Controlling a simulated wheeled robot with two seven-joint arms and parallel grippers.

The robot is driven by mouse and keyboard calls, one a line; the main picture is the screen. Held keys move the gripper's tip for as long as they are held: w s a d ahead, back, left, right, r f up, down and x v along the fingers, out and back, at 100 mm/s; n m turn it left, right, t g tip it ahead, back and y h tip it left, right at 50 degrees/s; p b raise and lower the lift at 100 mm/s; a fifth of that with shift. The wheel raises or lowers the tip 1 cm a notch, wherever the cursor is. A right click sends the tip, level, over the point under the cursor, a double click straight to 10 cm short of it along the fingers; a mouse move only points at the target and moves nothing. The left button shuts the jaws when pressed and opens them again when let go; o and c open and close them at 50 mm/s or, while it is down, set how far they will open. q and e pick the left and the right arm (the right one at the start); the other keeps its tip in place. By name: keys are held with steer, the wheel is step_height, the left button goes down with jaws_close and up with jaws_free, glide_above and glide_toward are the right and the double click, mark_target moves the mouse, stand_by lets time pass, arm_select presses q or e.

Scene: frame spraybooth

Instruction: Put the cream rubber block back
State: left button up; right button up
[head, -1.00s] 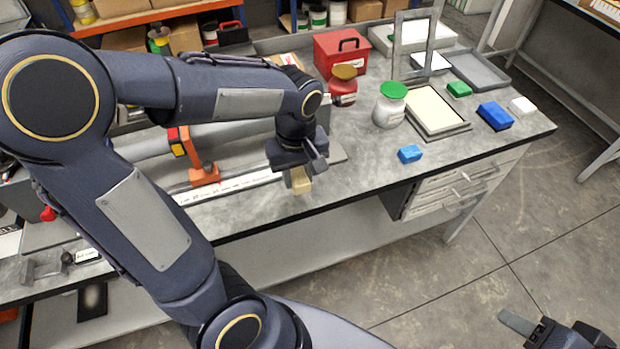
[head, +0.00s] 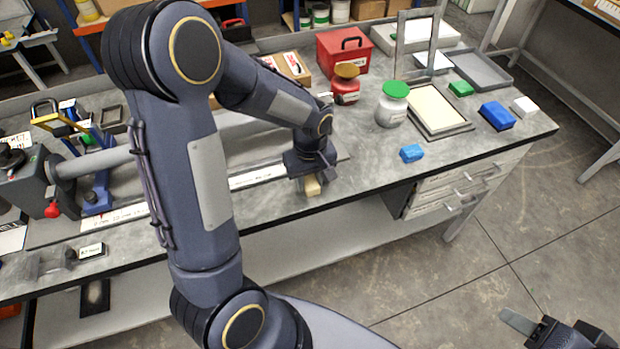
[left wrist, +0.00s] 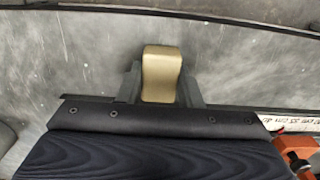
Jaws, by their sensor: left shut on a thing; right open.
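The cream rubber block (head: 312,186) is in my left gripper (head: 308,180), near the bench's front edge. In the left wrist view the block (left wrist: 161,74) stands between the two grey fingers, which are shut on it. Its lower end is near the bench top; I cannot tell whether it touches. My right gripper (head: 530,325) is at the lower right over the floor, open and only partly in frame.
A small blue block (head: 412,153) lies right of my left gripper. Behind it are a green-lidded jar (head: 392,104), a shallow framed tray (head: 468,128) and a red box (head: 342,54). Larger blue (head: 496,116), green (head: 461,88) and white (head: 524,106) blocks sit farther right. Bare bench lies around the small blue block.

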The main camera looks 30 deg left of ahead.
mark_target(310, 180)
arm_select(q)
steer(key=shift+f, duration=0.2)
steer(key=o, duration=0.9)
steer(key=shift+o, duration=0.2)
steer(key=shift+r, duration=0.15)
step_height(310, 180, up, 11)
steer(key=s+d+r+m+t+h, duration=0.2)
steer(key=s+m, duration=0.2)
steer(key=s, duration=0.4)
steer(key=s+d+r+m+t+h, duration=0.1)
steer(key=s+d+r+m+t, duration=0.1)
steer(key=s, duration=0.7)
steer(key=shift+m+t+h, duration=0.4)
steer(key=shift+m+t, duration=0.4)
steer(key=shift+m, duration=0.4)
